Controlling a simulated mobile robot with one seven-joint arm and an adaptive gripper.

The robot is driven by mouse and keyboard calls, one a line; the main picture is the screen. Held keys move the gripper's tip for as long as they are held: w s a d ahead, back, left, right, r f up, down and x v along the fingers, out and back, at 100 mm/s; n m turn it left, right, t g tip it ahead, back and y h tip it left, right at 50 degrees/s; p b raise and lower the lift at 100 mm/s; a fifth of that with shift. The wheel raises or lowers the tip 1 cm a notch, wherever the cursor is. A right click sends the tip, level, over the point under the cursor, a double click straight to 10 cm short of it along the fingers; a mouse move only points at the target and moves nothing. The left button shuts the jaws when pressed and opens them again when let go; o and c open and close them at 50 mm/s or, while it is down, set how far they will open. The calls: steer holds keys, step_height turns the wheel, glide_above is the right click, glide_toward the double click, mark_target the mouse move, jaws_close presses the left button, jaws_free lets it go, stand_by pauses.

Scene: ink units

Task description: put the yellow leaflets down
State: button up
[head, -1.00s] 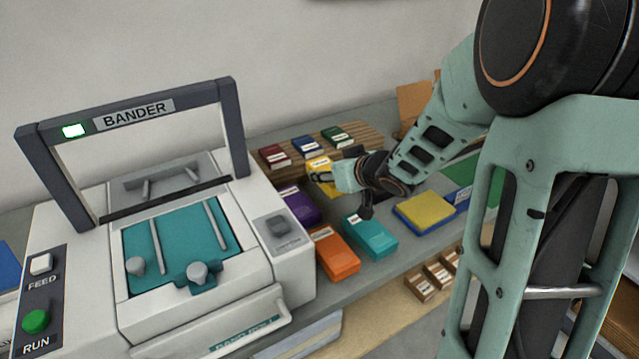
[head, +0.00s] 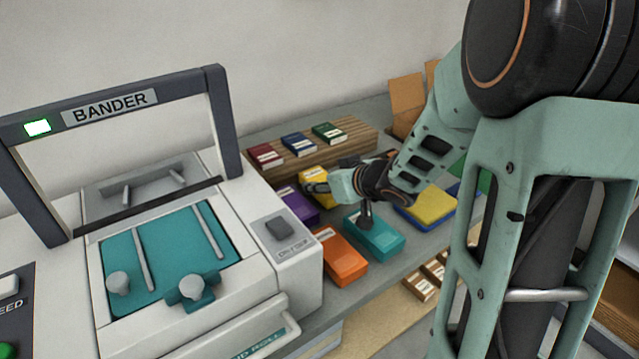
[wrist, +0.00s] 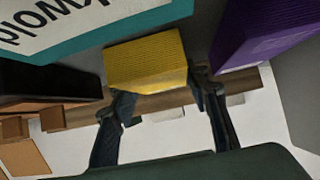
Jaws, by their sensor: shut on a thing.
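The yellow leaflets (head: 315,173) are a small yellow pack, partly hidden behind my gripper in the head view. My gripper (head: 316,187) is shut on them, in front of the wooden rack and beside a purple pack (head: 300,205). In the wrist view the yellow leaflets (wrist: 147,60) sit between the two fingers of my gripper (wrist: 163,92). Whether their underside touches the bench cannot be told.
A wooden rack (head: 355,146) bears red, blue and green packs behind. Orange (head: 341,258) and teal (head: 374,235) packs lie in front. A yellow-topped blue stack (head: 433,207) lies to the right. The BANDER machine (head: 265,255) stands left.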

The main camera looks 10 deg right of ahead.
steer(key=o, duration=0.8)
steer(key=shift+f, duration=0.15)
steer(key=o, duration=0.4)
